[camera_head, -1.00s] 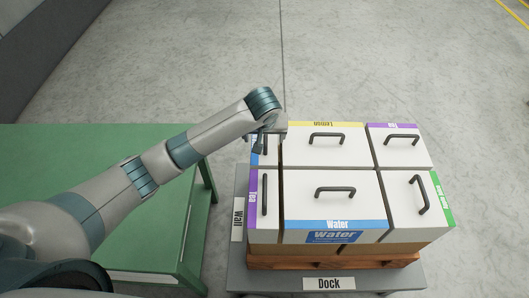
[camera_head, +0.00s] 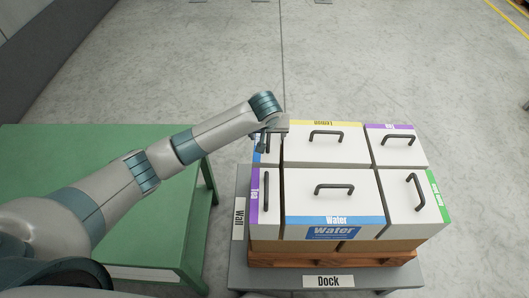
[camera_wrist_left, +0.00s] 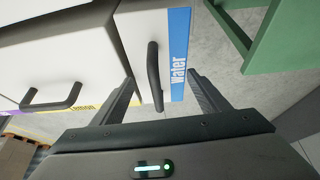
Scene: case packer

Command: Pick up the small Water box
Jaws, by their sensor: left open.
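The small Water box (camera_head: 257,157) is a narrow white box with a blue edge at the back left of the stack, partly hidden by my left gripper in the head view. In the left wrist view its white top (camera_wrist_left: 137,30), blue "Water" strip and dark handle (camera_wrist_left: 154,76) show. My left gripper (camera_head: 268,141) is open over this box. In the left wrist view the handle appears between the open fingers (camera_wrist_left: 162,80); I cannot tell how deep they reach. My right gripper is not in view.
A large Water box (camera_head: 333,196) stands at the front, a Lemon box (camera_head: 325,150) behind it, a narrow purple-edged box (camera_head: 258,205) at front left. More boxes stand to the right. The stack sits on a wooden pallet (camera_head: 330,258) on the Dock. A green table (camera_head: 150,225) is to the left.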

